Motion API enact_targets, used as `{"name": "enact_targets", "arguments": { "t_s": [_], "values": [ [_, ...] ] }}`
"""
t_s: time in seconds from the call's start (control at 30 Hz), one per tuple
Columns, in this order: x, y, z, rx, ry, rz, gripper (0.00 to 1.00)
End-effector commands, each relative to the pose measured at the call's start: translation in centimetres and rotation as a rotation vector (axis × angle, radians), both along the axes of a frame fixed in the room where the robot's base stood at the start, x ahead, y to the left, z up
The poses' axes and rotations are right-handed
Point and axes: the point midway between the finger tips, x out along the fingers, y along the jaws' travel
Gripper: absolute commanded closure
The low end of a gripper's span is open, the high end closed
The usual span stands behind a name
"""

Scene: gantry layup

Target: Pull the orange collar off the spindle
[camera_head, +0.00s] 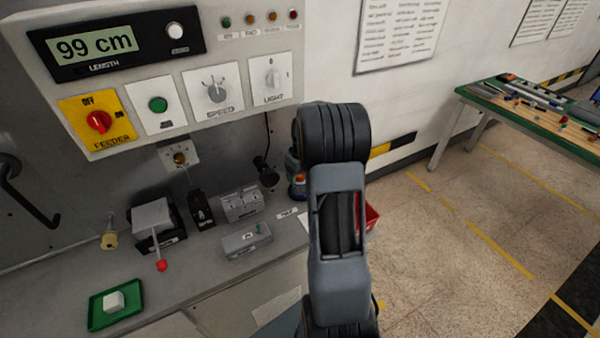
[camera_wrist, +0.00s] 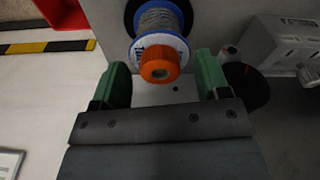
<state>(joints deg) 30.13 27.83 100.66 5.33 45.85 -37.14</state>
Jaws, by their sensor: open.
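The orange collar (camera_wrist: 160,60) sits on the front of a wire spool (camera_wrist: 160,20) with a blue-rimmed flange, in the upper middle of the wrist view. A small dark spot at the collar's centre may be the spindle's end; the rest of the spindle is hidden. My gripper (camera_wrist: 163,77) is open, its two green fingers to the left and right of the collar, with a gap on both sides. In the head view the collar (camera_head: 298,178) is a small orange patch beside my arm, which partly hides the spool. My gripper's fingers are hidden there.
A red bin (camera_head: 373,216) stands partly behind my arm. The bench holds a grey block (camera_head: 246,239), a black-and-grey device with a red-knobbed lever (camera_head: 161,265), and a green tray (camera_head: 114,304) with a white cube. A control panel (camera_head: 180,70) hangs above.

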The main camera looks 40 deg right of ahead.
Motion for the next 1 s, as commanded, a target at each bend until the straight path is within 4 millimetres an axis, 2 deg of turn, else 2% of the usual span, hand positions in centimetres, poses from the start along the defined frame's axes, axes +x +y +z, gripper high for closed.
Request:
{"name": "enact_targets", "arguments": {
  "t_s": [0.07, 0.6, 0.63, 0.93, 1.0],
  "values": [
    [0.00, 0.00, 0.00, 0.000, 0.000, 0.000, 0.32],
    [0.00, -0.01, 0.02, 0.000, 0.000, 0.000, 0.84],
    [0.00, -0.01, 0.03, 0.000, 0.000, 0.000, 0.62],
    [0.00, -0.01, 0.03, 0.000, 0.000, 0.000, 0.91],
    [0.01, -0.02, 0.05, 0.000, 0.000, 0.000, 0.92]
  ]
}}
